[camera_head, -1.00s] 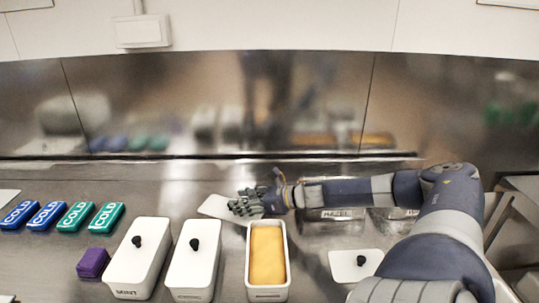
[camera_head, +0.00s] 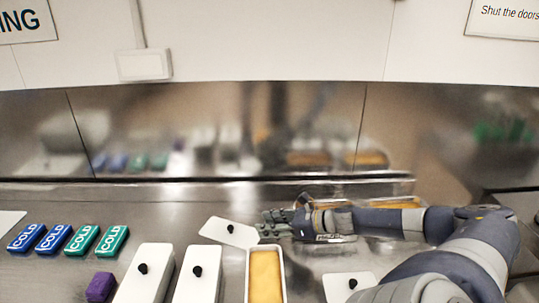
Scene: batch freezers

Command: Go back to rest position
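My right arm comes in from the lower right and reaches left across the steel counter. My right gripper (camera_head: 274,226) is above the counter, with its fingers stretched out to the left and apart from the thumb. It looks open and empty. The open white tub with yellow filling (camera_head: 265,277) stands in front of the gripper, nearer to me. My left gripper is not in view.
Two lidded white tubs (camera_head: 145,276) (camera_head: 198,277) stand left of the open tub, with a purple block (camera_head: 100,287) beside them. Several blue and green COLD packs (camera_head: 82,240) lie farther left. Another white lid (camera_head: 340,283) lies right, near my forearm. More tubs are partly hidden behind my arm.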

